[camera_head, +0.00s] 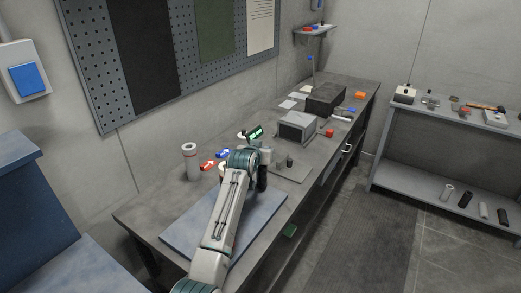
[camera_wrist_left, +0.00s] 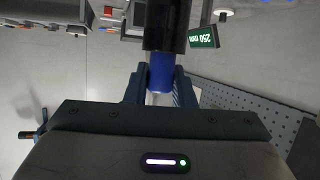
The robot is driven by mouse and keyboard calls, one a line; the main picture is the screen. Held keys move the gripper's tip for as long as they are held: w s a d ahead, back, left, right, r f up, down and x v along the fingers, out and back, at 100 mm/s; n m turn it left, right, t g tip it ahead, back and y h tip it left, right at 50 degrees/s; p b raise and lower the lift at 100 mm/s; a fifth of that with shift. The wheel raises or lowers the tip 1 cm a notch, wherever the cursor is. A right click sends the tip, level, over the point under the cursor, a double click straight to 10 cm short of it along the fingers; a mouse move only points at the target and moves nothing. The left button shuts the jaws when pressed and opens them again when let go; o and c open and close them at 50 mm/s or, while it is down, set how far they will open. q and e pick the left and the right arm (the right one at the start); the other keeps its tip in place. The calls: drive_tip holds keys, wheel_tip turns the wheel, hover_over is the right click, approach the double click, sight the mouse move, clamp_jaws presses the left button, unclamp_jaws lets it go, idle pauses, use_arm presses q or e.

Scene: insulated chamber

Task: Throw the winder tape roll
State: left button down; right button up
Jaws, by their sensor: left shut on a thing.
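My left gripper (camera_wrist_left: 160,78) is shut on a cylindrical piece with a blue band (camera_wrist_left: 161,72) and a thicker black part (camera_wrist_left: 166,25) beyond it. I cannot tell whether this piece is the winder's handle or part of the tape roll. A pale upright roll (camera_head: 190,162) stands left of the wrist. My right gripper is not in view.
Red and blue arrow labels (camera_head: 215,160) lie between the pale roll and my wrist. A blue-grey mat (camera_head: 262,218) lies under my arm. A grey box (camera_head: 298,127) and a dark foam block (camera_head: 326,99) stand farther back. A side shelf (camera_head: 440,118) stands at right, across open floor.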

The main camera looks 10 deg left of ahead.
use_arm(q)
drive_tip(key=shift+r, duration=0.2)
drive_tip(key=c, duration=1.2)
unclamp_jaws()
drive_tip(key=shift+w, duration=0.1)
drive_tip(key=shift+c, duration=0.2)
drive_tip(key=shift+w+f, duration=0.1)
drive_tip(key=shift+f, duration=0.05)
drive_tip(key=shift+s, duration=0.35)
drive_tip(key=b+v, duration=0.2)
drive_tip(key=v, duration=0.8)
drive_tip(key=shift+b, duration=0.4)
